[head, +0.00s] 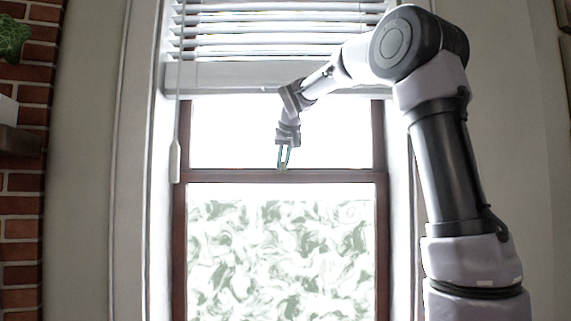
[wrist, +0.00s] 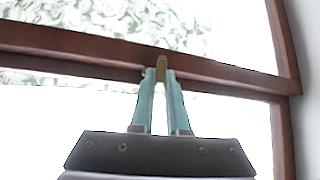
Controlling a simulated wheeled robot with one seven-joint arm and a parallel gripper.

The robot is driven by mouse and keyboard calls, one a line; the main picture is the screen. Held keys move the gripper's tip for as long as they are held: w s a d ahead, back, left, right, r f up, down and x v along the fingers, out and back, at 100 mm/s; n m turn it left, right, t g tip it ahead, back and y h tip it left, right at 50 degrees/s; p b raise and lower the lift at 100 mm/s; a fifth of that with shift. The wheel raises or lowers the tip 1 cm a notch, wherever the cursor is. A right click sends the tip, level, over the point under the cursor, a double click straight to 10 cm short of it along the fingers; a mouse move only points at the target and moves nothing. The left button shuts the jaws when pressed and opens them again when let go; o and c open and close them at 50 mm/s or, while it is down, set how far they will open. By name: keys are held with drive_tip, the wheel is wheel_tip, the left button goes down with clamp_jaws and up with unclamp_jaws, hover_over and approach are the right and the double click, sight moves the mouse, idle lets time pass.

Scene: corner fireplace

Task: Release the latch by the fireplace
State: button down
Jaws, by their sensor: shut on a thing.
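The latch (wrist: 162,66) is a small brass-coloured piece on the brown meeting rail (wrist: 90,48) of the window, seen in the wrist view. My gripper (wrist: 161,78) has its teal fingers closed in at the tips, shut on the latch. In the head view my gripper (head: 283,166) reaches down in front of the upper pane, with its tips at the middle rail (head: 230,176). The latch itself is too small to make out in the head view.
White blinds (head: 270,40) hang over the top of the window, with a wand (head: 175,160) at the left. A brick wall (head: 24,200) stands at the far left. The lower pane (head: 280,260) is patterned.

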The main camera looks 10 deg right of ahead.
drive_tip(key=shift+a+m+h, duration=0.5)
drive_tip(key=shift+m+h, duration=0.5)
drive_tip(key=shift+m, duration=0.2)
drive_tip(key=c, duration=0.9)
unclamp_jaws()
drive_tip(key=v, duration=1)
drive_tip(key=shift+s+r, duration=0.2)
drive_tip(key=shift+r, duration=0.1)
drive_tip(key=shift+a, duration=0.1)
